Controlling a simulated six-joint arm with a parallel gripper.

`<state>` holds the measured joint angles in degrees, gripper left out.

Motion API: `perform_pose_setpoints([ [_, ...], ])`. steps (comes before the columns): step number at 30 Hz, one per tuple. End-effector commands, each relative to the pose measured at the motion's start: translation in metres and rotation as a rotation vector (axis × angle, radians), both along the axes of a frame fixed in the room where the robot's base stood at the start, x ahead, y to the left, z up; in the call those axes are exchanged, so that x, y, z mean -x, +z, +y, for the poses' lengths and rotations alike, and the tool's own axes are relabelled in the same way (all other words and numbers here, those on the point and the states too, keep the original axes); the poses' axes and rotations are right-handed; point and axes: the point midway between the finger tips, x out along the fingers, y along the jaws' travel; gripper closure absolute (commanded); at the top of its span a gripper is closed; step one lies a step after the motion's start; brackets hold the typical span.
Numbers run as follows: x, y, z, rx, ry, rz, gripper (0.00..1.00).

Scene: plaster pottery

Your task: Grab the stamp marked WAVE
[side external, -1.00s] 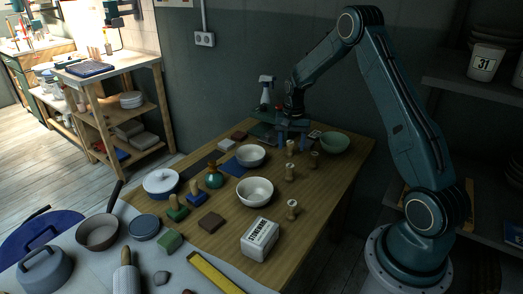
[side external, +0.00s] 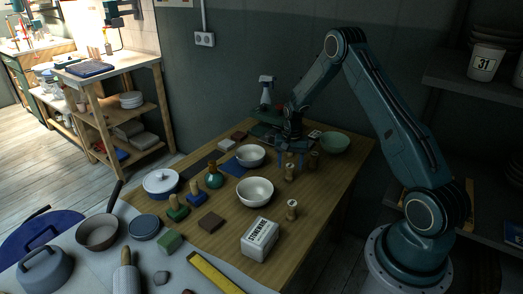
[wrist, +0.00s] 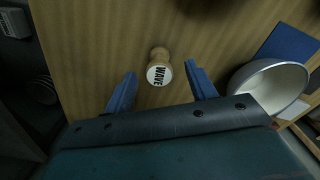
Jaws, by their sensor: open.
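The stamp marked WAVE (wrist: 159,73) stands in the wrist view with its round white labelled top facing me and a wooden body. It lies between the two blue fingers of my gripper (wrist: 160,78), with bare space on both sides. The fingers are open and hold nothing. I cannot tell which stamp there is WAVE, as the labels are too small to read.
A wooden stamp (side external: 290,173) and another stamp (side external: 292,210) stand toward the front. A white bowl (side external: 255,191) is left of them; a green bowl (side external: 334,143) is at the right. The bowl on the blue mat (side external: 250,156) shows close at right in the wrist view (wrist: 268,86).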

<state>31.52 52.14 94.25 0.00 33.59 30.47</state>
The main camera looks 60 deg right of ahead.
Motion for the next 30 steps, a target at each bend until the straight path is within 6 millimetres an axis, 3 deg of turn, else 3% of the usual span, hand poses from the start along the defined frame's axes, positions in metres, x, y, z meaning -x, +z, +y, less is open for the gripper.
perform_pose_setpoints([
  [12,0.001,-0.042,-0.001,0.0,0.0,0.001,0.44],
  [30,0.001,-0.045,-0.001,0.0,0.0,0.0,0.46],
])
